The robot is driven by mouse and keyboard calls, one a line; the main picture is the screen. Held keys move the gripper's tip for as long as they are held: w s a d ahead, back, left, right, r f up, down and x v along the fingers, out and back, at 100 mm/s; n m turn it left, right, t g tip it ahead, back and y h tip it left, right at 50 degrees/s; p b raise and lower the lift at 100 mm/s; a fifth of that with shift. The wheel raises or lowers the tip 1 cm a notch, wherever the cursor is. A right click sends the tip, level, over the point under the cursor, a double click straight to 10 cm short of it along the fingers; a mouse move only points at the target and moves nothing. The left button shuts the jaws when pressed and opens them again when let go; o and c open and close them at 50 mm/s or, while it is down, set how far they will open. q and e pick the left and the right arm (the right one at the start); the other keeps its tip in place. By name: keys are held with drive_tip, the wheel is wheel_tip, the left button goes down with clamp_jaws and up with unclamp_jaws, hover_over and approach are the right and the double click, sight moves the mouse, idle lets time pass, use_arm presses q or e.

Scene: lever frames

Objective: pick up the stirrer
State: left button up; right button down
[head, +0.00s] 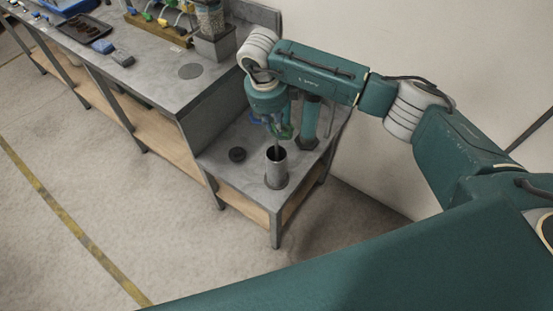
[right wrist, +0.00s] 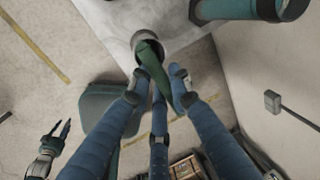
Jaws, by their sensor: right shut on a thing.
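My right gripper (head: 280,132) points down above a metal cup (head: 276,172) on the low table. It also shows in the right wrist view (right wrist: 158,82), its blue fingers shut on a green stirrer (right wrist: 151,62). The stirrer's lower end reaches toward the cup mouth (right wrist: 141,37); whether it is inside the cup I cannot tell. The gripper partly hides the stirrer in the head view. My left gripper (right wrist: 57,132) shows small at the lower left of the right wrist view, its dark fingers apart and empty. It is outside the head view.
A longer bench (head: 150,62) at left holds a tray, blue items and a grey container (head: 214,45). A wall stands behind.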

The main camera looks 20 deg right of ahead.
drive_tip(key=shift+r, duration=0.25)
drive_tip(key=shift+w+r, duration=0.1)
drive_tip(key=shift+r, duration=0.2)
use_arm(q)
drive_tip(key=f+b, duration=0.2)
drive_tip(key=w+f+b, duration=0.1)
drive_tip(key=f+b, duration=0.1)
drive_tip(key=shift+f+b, duration=0.3)
drive_tip(key=shift+b, duration=0.05)
use_arm(e)
wheel_tip(320, 180, up, 19)
